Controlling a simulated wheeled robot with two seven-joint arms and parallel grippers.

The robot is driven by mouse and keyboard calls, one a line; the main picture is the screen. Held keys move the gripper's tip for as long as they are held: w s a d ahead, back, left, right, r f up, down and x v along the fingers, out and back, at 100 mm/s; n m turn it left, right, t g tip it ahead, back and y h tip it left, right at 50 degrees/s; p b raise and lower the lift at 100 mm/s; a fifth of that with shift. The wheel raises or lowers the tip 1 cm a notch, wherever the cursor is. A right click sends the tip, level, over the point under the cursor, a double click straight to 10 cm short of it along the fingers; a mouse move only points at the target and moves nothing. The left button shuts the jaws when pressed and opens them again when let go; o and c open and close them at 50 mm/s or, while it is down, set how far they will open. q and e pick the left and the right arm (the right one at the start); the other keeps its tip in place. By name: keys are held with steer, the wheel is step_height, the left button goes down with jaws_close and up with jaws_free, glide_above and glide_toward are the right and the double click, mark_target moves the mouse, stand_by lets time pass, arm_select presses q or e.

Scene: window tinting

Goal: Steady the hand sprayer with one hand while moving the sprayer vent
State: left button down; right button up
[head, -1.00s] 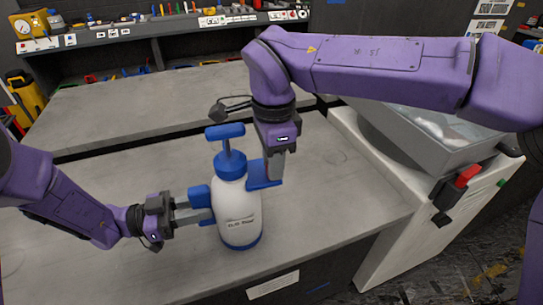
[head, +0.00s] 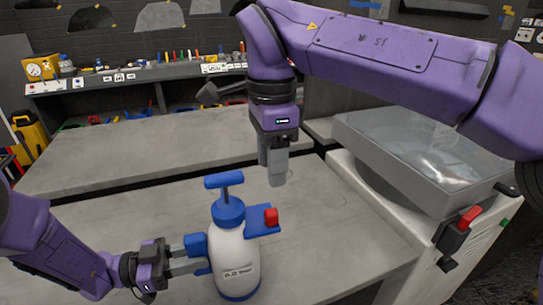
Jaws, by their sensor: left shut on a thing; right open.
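The hand sprayer (head: 236,262) is a white bottle with a blue base, blue collar and blue T-shaped pump handle. It stands upright on the grey bench. A small red piece, which looks like the sprayer vent (head: 271,217), sits on the blue arm at the sprayer's right side. My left gripper (head: 192,258) is shut on the blue part at the sprayer's left side. My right gripper (head: 274,172) is open and empty. It points down above the red vent, apart from it.
The grey bench (head: 340,225) is clear around the sprayer. Another grey worktop (head: 140,150) lies behind it across a dark gap. A white machine with a clear lid (head: 415,150) stands at the right. A tool shelf (head: 150,76) runs along the back.

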stand_by(0.4)
arm_select(q)
jaws_free()
stand_by(0.4)
steer(key=v, duration=1)
stand_by(1.0)
